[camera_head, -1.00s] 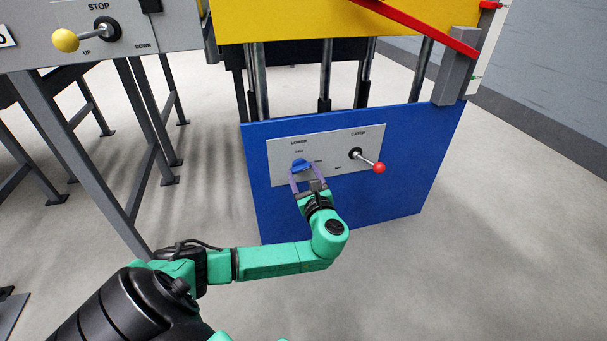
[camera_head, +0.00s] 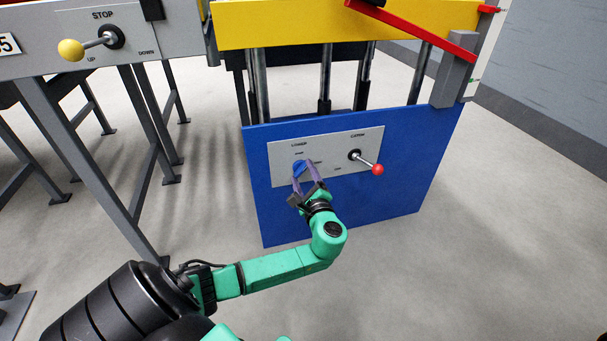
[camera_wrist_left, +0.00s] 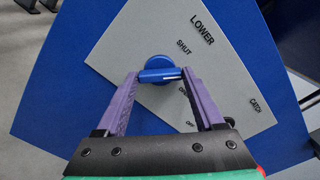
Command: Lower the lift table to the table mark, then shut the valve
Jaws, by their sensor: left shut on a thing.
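The lift table's yellow platform (camera_head: 300,27) stands raised on steel posts above its blue base (camera_head: 400,165). A red tab (camera_head: 488,9) at its right end sits beside a white strip, well above a small green mark (camera_head: 473,81). The blue valve knob (camera_head: 299,166) is on a grey panel (camera_head: 335,147), under the word LOWER. My left gripper (camera_head: 305,170) is shut on the knob. In the left wrist view, its purple fingers (camera_wrist_left: 160,76) stand either side of the knob's bar (camera_wrist_left: 158,75), which lies across them; SHUT is printed nearby. My right gripper is out of view.
A red-tipped lever (camera_head: 377,169) marked CATCH sticks out right of the valve. A red bar (camera_head: 415,30) slants across the yellow platform. A grey stand at left carries a yellow-tipped STOP lever (camera_head: 71,49). The floor in front right is clear.

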